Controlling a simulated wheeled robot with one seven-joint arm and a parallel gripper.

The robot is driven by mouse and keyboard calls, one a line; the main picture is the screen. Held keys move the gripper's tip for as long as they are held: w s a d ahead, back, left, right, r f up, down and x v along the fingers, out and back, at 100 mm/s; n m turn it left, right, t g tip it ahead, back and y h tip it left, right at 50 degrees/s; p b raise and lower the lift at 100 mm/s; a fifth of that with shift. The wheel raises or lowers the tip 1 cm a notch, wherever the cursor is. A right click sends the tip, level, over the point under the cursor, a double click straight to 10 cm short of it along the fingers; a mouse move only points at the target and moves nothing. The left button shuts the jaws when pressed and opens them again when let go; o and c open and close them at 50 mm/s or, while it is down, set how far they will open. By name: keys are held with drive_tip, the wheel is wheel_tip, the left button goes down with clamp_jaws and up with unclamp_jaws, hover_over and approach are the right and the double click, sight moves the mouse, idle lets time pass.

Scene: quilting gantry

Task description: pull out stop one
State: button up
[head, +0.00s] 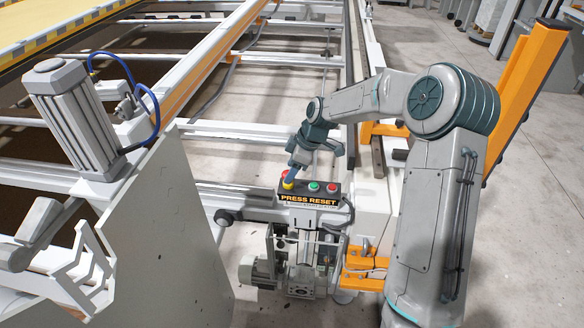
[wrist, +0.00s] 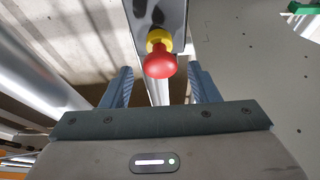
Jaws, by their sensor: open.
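The stop is a red mushroom button (wrist: 159,65) on a yellow collar (wrist: 158,38). It is mounted on a dark control box (wrist: 172,13). In the wrist view it sits ahead of and between the two blue-grey fingers of my gripper (wrist: 160,80), with a visible gap on each side. My gripper is open and holds nothing. I cannot tell the exact depth between fingertips and knob.
A green button (head: 314,186) and a red button (head: 331,188) are on the same box, right of the stop. A PRESS RESET label (head: 308,199) is on its front. White gantry rails run behind, and a grey panel (head: 175,235) stands to the left.

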drive_tip(key=v, duration=1.4)
drive_tip(key=shift+a+f, duration=0.1)
drive_tip(key=shift+a, duration=0.05)
drive_tip(key=s+d+r+m+t+h+p, duration=0.1)
drive_tip(key=s+d+r+m+h, duration=0.1)
drive_tip(key=s+m, duration=0.6)
drive_tip(key=s+d+r+m+t+h+p, duration=0.1)
drive_tip(key=s+d+m, duration=0.3)
drive_tip(key=s, duration=1.8)
drive_tip(key=r+m+h+p, duration=0.1)
drive_tip(key=m, duration=0.3)
drive_tip(key=shift+h, duration=0.3)
